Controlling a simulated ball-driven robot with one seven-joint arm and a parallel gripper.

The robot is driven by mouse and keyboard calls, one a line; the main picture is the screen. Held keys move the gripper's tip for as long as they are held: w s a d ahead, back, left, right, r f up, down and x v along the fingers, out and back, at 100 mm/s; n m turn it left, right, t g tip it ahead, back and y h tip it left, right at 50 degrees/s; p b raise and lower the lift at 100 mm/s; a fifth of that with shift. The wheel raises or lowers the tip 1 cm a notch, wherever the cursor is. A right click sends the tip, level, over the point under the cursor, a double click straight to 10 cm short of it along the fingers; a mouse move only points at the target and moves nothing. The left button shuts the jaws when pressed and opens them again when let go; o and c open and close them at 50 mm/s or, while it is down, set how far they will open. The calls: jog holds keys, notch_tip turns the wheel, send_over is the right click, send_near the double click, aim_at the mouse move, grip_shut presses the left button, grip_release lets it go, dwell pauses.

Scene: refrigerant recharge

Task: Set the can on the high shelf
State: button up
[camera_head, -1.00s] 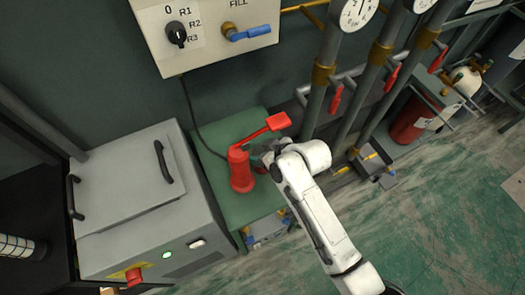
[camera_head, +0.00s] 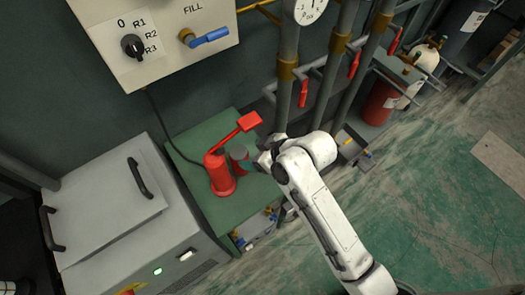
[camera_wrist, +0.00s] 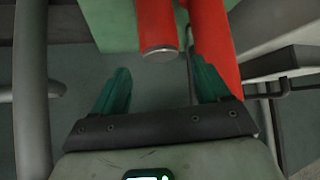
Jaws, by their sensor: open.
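A small dark grey can (camera_head: 240,158) stands on a green bench (camera_head: 190,150), just right of a red lever device (camera_head: 221,178). My gripper (camera_head: 260,163) is open, close to the right of the can; I cannot tell from the head view whether they touch. In the wrist view my gripper's two green fingers (camera_wrist: 159,66) are spread apart. A red rod with a grey metal end (camera_wrist: 159,52) and a second red bar (camera_wrist: 214,40) lie beyond them. I cannot make out the can there. No high shelf can be identified.
A grey cabinet (camera_head: 110,215) with black handles stands left of the bench. A wall panel (camera_head: 165,40) with a knob and blue valve lever hangs above. Vertical pipes (camera_head: 285,75) with red levers rise behind my arm. Green floor (camera_head: 430,200) is open at right.

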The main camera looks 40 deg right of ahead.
jog(key=s+d+f+m+g+h, duration=0.1)
jog(key=s+d+m+g, duration=0.1)
jog(key=s, duration=0.9)
jog(key=s+d+f+m+g+h, duration=0.1)
jog(key=s+d+g, duration=0.4)
jog(key=s, duration=0.7)
jog(key=shift+s+f+m+h, duration=0.25)
jog(key=shift+m+h, duration=0.55)
jog(key=shift+m, duration=0.2)
